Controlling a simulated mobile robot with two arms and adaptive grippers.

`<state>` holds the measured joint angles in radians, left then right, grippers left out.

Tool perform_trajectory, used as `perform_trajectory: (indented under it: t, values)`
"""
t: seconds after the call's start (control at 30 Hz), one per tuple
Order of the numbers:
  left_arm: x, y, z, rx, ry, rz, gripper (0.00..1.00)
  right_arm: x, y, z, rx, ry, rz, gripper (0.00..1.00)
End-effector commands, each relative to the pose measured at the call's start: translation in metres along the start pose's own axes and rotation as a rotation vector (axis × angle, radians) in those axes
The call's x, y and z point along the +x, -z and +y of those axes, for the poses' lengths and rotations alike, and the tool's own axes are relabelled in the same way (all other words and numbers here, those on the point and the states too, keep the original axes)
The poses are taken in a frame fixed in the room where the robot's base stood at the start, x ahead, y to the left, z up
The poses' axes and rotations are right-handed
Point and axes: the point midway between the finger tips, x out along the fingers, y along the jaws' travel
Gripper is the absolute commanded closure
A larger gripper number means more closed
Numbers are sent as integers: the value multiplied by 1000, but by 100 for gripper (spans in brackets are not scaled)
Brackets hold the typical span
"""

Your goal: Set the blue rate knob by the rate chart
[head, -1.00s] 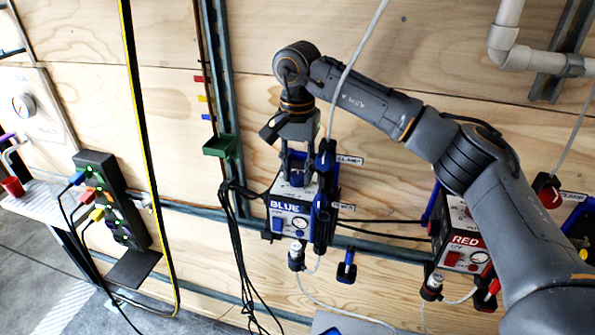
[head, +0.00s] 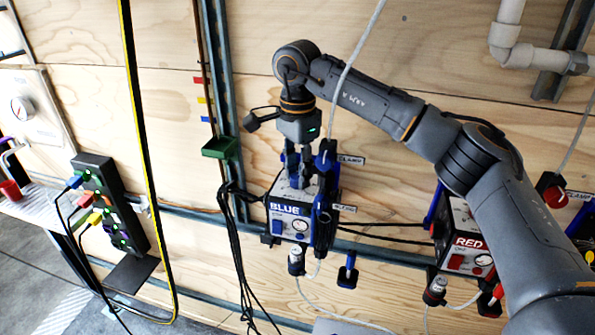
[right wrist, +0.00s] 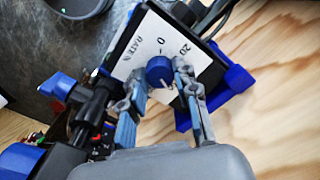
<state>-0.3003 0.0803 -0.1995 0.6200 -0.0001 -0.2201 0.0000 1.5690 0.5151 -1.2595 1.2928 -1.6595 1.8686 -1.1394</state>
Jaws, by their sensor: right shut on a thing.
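The blue unit (head: 292,217) is a white-topped box with a BLUE label, mounted on the plywood wall. Its blue rate knob (right wrist: 160,71) sits on a white dial plate (right wrist: 150,45) marked RATE, 0 and 20 in the right wrist view. My right gripper (right wrist: 161,79) has its two fingertips on opposite sides of the knob, shut on it. A white pointer mark shows on the knob's side toward the gripper. In the head view my right gripper (head: 299,170) points down onto the unit's top. I cannot make out a rate chart. My left gripper is not in view.
A red unit (head: 466,242) hangs to the right, beneath my right arm. Black cables (head: 240,260) hang left of the blue unit. A green holder (head: 220,148) is on the metal rail. A power strip (head: 110,205) with coloured plugs stands at the left.

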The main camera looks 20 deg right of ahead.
Motion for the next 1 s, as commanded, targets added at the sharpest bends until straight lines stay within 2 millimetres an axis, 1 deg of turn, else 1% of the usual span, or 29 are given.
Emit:
perform_trajectory:
  t: [0.43, 0.47, 0.5, 0.57, 0.87, 1.0]
  values:
    - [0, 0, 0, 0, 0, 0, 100, -1, 1, 0, 13, 2, 2, 100]
    - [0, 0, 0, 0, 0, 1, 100, -1, 1, 0, 13, 2, 2, 68]
    - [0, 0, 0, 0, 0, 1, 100, -1, 1, 0, 13, 2, 2, 60]
    - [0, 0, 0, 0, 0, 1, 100, -1, 1, 0, 12, 2, 2, 47]
    - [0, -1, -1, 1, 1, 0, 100, -1, 0, 0, 11, 1, 1, 47]
    - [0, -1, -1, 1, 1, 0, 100, -11, 0, -1, 11, 3, 0, 47]
